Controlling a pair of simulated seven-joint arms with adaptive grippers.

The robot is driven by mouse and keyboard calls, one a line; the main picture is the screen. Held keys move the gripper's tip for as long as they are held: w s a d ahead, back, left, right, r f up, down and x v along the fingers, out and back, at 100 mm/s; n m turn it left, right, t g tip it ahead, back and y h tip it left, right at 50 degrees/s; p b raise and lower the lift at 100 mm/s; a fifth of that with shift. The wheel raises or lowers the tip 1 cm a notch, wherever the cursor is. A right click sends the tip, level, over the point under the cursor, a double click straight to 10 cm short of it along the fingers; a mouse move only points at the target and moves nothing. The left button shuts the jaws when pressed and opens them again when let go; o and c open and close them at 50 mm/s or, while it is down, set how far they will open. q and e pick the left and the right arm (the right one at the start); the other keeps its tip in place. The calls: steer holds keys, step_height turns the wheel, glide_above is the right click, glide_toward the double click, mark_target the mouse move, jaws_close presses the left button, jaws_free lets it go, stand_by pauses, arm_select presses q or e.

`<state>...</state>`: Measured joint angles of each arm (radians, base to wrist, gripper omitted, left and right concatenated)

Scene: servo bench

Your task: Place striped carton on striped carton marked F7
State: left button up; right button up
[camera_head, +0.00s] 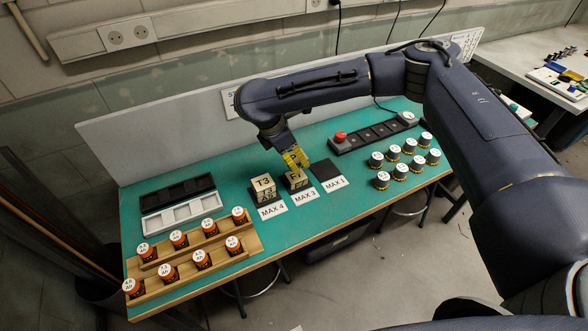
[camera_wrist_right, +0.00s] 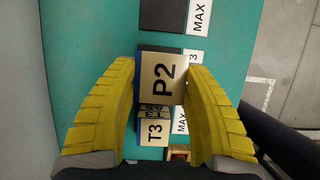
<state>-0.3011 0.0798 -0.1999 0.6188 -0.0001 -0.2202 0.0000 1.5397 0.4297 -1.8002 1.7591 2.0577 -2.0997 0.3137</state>
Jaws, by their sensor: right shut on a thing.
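My right gripper (camera_head: 296,160) is over the MAX 3 place with its yellow fingers pointing down. In the wrist view the right gripper (camera_wrist_right: 160,95) is shut on a tan carton marked P2 (camera_wrist_right: 163,78), whose label faces the camera. Its stripes cannot be made out. The carton marked F7 (camera_head: 297,179) stands on the MAX 3 place, directly below the fingers. In the wrist view P2 hides it. Whether P2 touches F7 cannot be told. My left gripper is not in view.
A stack topped by carton T3 (camera_head: 263,183) stands close at the left, on MAX 4. The MAX 1 pad (camera_head: 326,169) at the right is empty. A button strip (camera_head: 372,134) lies behind.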

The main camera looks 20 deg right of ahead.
mark_target(294, 175)
steer(key=shift+f, duration=2.6)
steer(key=shift+f, duration=0.1)
steer(key=o, duration=1.1)
steer(key=v, duration=1.2)
